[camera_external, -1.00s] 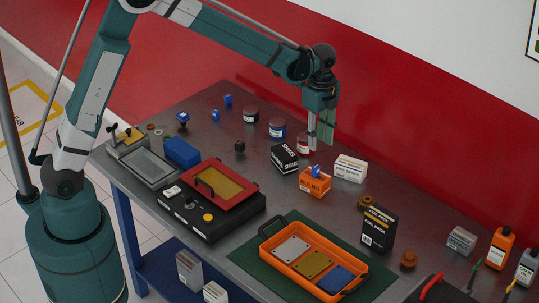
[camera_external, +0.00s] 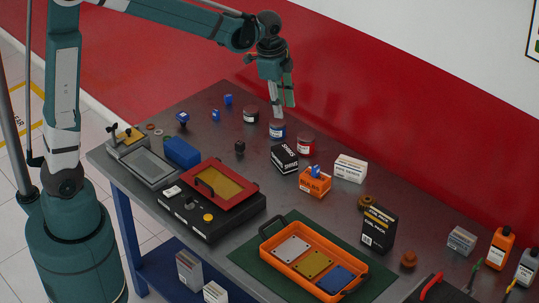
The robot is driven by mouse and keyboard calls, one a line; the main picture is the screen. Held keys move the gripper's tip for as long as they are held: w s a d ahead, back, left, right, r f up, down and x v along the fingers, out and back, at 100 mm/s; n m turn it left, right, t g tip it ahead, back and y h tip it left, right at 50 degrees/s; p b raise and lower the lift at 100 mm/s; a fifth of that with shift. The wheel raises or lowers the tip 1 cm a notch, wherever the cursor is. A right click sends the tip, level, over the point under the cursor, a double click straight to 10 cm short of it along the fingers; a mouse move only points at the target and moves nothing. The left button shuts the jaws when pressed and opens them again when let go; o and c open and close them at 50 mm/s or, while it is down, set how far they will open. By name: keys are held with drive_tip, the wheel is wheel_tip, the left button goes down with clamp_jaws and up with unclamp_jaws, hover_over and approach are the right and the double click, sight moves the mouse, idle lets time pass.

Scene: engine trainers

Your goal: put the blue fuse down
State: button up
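Several small blue pieces that could be fuses are in view. One blue piece (camera_external: 315,170) stands in the top of a small orange box (camera_external: 314,184). Others lie at the far left of the table: one (camera_external: 183,118), one (camera_external: 215,115) and one (camera_external: 228,99). I cannot tell which of them the task means. My gripper (camera_external: 281,108) hangs pointing down above the back of the table, near the small jars. No blue piece shows at its fingertips. It is too small to tell whether the fingers are open or shut.
Jars (camera_external: 250,115), (camera_external: 277,130) and (camera_external: 306,142) stand below and beside my gripper. A black carton (camera_external: 284,157) and a white carton (camera_external: 350,168) flank the orange box. An orange tray (camera_external: 270,254) sits on a green mat.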

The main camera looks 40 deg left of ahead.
drive_tip(key=s+a+r+n+t, duration=0.1)
drive_tip(key=s+a+r+n, duration=0.25)
drive_tip(key=s+a, duration=0.3)
drive_tip(key=s+a+r+n+t, duration=0.25)
drive_tip(key=s+a+r, duration=0.2)
drive_tip(key=s, duration=0.35)
drive_tip(key=s+a+f+n+t, duration=0.2)
drive_tip(key=s+a+n, duration=0.5)
drive_tip(key=s, duration=0.7)
drive_tip(key=shift+a, duration=0.75)
